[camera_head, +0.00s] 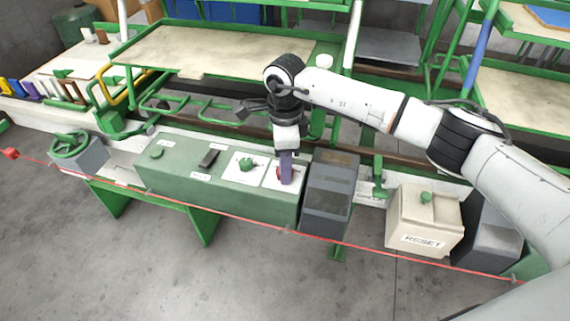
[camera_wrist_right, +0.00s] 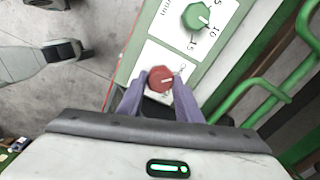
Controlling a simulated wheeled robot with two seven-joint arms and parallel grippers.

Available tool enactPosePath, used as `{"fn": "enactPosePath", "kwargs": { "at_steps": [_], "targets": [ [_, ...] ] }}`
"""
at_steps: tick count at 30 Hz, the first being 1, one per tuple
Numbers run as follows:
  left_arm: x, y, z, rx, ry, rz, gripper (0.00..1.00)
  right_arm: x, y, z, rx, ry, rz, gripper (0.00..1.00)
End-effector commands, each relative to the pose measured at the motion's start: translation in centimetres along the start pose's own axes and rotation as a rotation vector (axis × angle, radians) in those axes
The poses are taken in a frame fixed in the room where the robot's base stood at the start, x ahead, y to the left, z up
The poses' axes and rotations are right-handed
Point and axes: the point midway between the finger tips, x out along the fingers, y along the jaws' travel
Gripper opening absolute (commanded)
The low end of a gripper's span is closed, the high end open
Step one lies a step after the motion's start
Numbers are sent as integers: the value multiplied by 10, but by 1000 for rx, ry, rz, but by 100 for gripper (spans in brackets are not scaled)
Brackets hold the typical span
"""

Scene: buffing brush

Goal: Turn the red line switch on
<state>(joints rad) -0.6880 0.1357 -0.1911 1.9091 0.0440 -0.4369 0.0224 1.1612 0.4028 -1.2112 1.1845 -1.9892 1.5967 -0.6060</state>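The red line switch (camera_wrist_right: 160,79) is a small round red knob with a white mark, set on a white label plate on top of the green control box (camera_head: 222,197). In the head view only a sliver of its red shows beside my fingers. My right gripper (camera_head: 286,178) points down at it. In the right wrist view the purple fingers of my right gripper (camera_wrist_right: 160,84) stand on either side of the knob, very close to it. I cannot tell whether they touch it. My left gripper is in neither view.
A green knob (camera_head: 247,164) on a numbered dial sits left of the red switch. A dark grey box (camera_head: 329,195) stands close on the right, then a beige RESET box (camera_head: 424,222). A red cord (camera_head: 240,216) runs along the front. A handwheel (camera_head: 70,144) is at far left.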

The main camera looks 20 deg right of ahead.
Motion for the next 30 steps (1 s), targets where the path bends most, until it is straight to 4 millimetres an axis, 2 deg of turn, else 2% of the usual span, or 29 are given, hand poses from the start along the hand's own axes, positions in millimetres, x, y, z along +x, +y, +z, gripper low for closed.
{"fn": "enactPosePath", "kwargs": {
  "at_steps": [8,14,30],
  "targets": [
    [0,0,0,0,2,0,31,0,0,0,27,0,0,10],
    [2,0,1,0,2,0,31,0,0,0,120,0,0,10],
    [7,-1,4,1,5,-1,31,-1,0,0,603,-1,0,10]
  ]
}}
